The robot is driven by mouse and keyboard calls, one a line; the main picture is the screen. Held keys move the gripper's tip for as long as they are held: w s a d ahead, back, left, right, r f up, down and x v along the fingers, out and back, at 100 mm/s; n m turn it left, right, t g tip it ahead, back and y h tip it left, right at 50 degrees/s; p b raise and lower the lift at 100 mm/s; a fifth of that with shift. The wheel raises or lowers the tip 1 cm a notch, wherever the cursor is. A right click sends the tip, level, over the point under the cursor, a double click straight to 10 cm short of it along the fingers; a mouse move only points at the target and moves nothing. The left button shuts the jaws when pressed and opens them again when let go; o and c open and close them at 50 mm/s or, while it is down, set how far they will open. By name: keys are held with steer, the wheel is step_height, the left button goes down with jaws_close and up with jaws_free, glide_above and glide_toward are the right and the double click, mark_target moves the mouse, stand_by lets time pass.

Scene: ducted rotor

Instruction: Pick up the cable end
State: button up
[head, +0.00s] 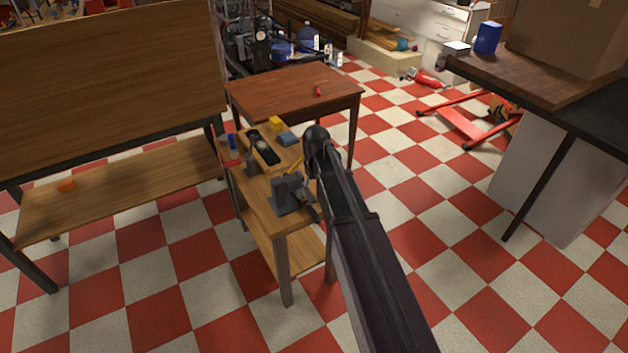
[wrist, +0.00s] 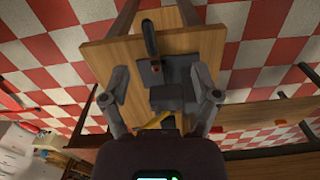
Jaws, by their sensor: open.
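I cannot make out a cable end for certain in either view. In the wrist view, my gripper (wrist: 160,82) has its two grey fingers spread wide, with nothing seen held. Between and beyond them lie a grey vise-like block (wrist: 172,92) and a dark handle (wrist: 150,38) on a small wooden bench (wrist: 108,55). A yellow stick (wrist: 155,122) shows low between the fingers. In the head view, the grey vise (head: 287,196) stands at the near end of the bench (head: 262,222); my dark arm covers part of this area.
The bench also carries a dark tray (head: 264,148), a blue block (head: 288,139) and a yellow block (head: 277,123). A brown table (head: 290,92) stands behind it, a large workbench (head: 110,80) to the left. Checkered floor (head: 440,240) is open to the right.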

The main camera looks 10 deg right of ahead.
steer(key=s+r+m+p, duration=0.2)
steer(key=s+r+p, duration=0.3)
steer(key=s, duration=0.8)
steer(key=shift+a+r+p, duration=0.15)
steer(key=shift+r+p, duration=0.2)
steer(key=shift+r, duration=0.25)
steer(key=shift+w, duration=0.1)
steer(key=n+b, duration=0.3)
steer(key=b, duration=0.9)
glide_above(311, 209)
step_height(311, 209, down, 12)
steer(key=shift+w+d+f+n, duration=0.15)
steer(key=shift+w+d+n, duration=0.05)
steer(key=shift+d+n, duration=0.15)
steer(key=shift+f, duration=0.1)
step_height(311, 209, down, 8)
steer(key=b, duration=0.9)
steer(key=shift+f, duration=0.25)
steer(key=shift+f, duration=0.1)
steer(key=shift+s+a+f+b, duration=0.1)
steer(key=shift+a+f+b, duration=0.05)
steer(key=shift+f+b, duration=1.15)
steer(key=shift+s+a+f+b, duration=0.1)
steer(key=shift+f+b, duration=1.1)
steer(key=shift+b, duration=0.05)
